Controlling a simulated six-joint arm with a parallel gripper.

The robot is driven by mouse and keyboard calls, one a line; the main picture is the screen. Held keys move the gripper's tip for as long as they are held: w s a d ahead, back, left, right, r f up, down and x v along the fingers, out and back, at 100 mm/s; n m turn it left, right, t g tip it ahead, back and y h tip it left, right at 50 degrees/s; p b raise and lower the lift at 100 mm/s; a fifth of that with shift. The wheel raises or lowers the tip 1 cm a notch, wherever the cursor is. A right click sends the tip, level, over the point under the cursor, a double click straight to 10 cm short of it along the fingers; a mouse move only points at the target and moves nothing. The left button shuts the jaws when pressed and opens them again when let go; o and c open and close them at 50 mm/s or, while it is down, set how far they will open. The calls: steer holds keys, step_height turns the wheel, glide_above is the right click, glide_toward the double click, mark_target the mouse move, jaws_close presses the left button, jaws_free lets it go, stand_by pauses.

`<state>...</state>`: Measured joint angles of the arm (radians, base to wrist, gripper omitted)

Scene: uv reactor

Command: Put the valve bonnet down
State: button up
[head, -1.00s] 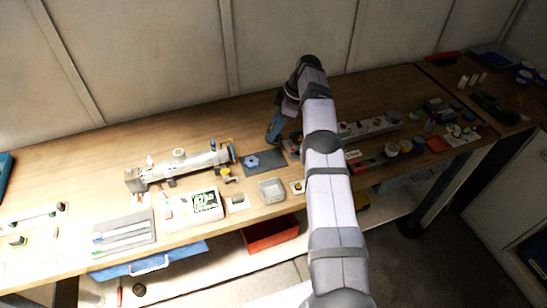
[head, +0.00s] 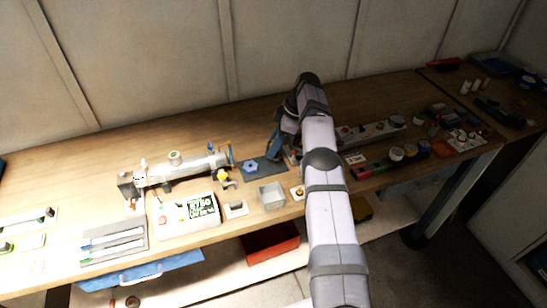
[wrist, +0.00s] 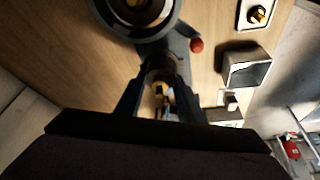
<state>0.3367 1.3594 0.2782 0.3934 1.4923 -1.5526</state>
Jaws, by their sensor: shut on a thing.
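In the head view my gripper (head: 274,150) is at the far right part of the dark mat, partly behind my arm. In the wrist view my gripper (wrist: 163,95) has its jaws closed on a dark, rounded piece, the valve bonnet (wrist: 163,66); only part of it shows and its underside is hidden. Just beyond it is a large round fitting (wrist: 140,12) with a dark centre, cut off by the picture's top edge. I cannot tell whether the bonnet touches it. The dark mat (head: 270,178) carries a blue hexagonal part (head: 250,166).
A grey tube assembly (head: 182,171) and a white panel (head: 187,216) stand left. A red knob (wrist: 197,45) sits close beside the gripper.

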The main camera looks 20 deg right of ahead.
steer(key=shift+f+b, duration=0.3)
steer(key=shift+f, duration=0.3)
steer(key=shift+f+p, duration=0.45)
steer(key=shift+f, duration=0.95)
steer(key=shift+f, duration=0.15)
steer(key=o, duration=1.2)
steer(key=p+v, duration=0.6)
steer(key=v, duration=0.6)
steer(key=shift+s+d, duration=0.1)
